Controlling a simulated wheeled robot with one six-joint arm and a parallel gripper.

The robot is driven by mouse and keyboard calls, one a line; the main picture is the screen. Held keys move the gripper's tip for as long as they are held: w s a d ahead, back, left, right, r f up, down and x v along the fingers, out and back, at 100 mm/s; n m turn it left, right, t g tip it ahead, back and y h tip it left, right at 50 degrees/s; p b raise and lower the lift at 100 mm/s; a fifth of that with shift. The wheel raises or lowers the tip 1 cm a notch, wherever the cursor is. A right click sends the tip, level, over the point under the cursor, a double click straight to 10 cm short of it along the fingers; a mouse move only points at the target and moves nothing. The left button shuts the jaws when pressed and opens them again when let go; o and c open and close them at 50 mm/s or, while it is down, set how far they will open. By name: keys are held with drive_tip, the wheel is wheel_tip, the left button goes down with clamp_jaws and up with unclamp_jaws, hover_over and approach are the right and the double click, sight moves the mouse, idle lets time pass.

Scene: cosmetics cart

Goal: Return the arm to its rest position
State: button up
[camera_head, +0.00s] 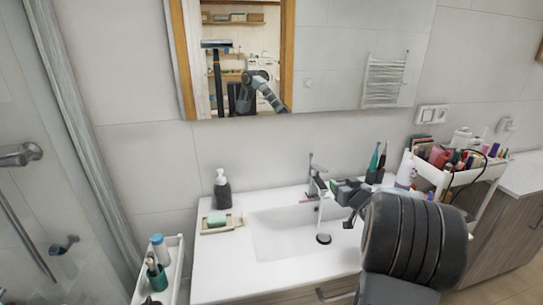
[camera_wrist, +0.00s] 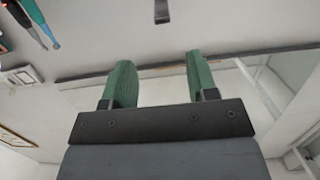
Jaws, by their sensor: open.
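My gripper (camera_head: 341,193) is in front of the faucet (camera_head: 315,176), above the right part of the sink (camera_head: 280,236). Its two green fingers (camera_wrist: 156,80) stand apart in the wrist view, with nothing between them. My dark arm covers the right side of the counter in the head view. The cosmetics cart (camera_head: 444,178), full of bottles and tubes, stands to the right behind my arm.
A dark soap dispenser (camera_head: 222,190) and a soap dish (camera_head: 219,223) with green soap are left of the sink. Toothbrushes in a holder (camera_head: 375,174) stand close behind my gripper. A narrow white cart (camera_head: 171,272) stands at lower left. A mirror (camera_head: 340,50) hangs above.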

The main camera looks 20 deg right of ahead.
drive_tip(key=s+d+f+m+g+h, duration=0.2)
drive_tip(key=s+f+m+g+h, duration=0.15)
drive_tip(key=s+f+g, duration=0.4)
drive_tip(key=s+a+r+n+g+y, duration=0.1)
drive_tip(key=s+a, duration=0.3)
drive_tip(key=a, duration=0.6)
drive_tip(key=s+a+r+n+g+y, duration=0.1)
drive_tip(key=s+a, duration=0.4)
drive_tip(key=a, duration=0.5)
drive_tip(key=s+a+r+n+g+y, duration=0.1)
drive_tip(key=s+a, duration=0.4)
drive_tip(key=a, duration=0.6)
drive_tip(key=n+g+y, duration=0.1)
drive_tip(key=n+y, duration=0.1)
drive_tip(key=shift+r+y, duration=0.35)
drive_tip(key=shift+r, duration=0.05)
drive_tip(key=shift+w+a, duration=0.1)
drive_tip(key=shift+a, duration=0.3)
drive_tip(key=shift+c, duration=0.4)
